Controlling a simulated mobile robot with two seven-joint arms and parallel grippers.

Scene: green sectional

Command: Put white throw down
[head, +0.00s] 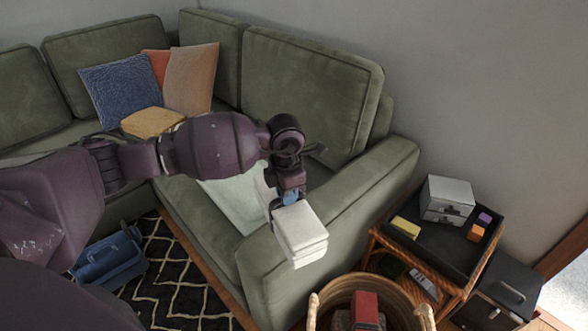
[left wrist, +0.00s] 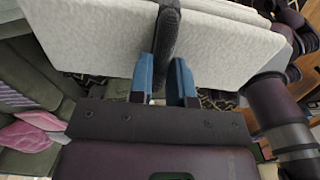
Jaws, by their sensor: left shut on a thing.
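The white throw (head: 299,233) is a folded white block in the head view. My left gripper (head: 290,196) is shut on it and holds it in the air by the sofa's front arm. In the left wrist view the white throw (left wrist: 215,45) fills the top, with the blue fingertips (left wrist: 163,82) at its edge. The green sectional (head: 305,85) stands behind, and a pale cloth (head: 238,198) lies on its seat, partly hidden by my arm. My right gripper is not visible in the head view.
A wicker basket (head: 315,312) with a red item (head: 366,308) stands at the bottom. A side table with a black tray (head: 455,252) holds a white box (head: 447,199) and small blocks. Cushions (head: 118,90) and a yellow folded cloth (head: 152,122) lie on the sofa. A blue caddy (head: 110,262) is on the rug.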

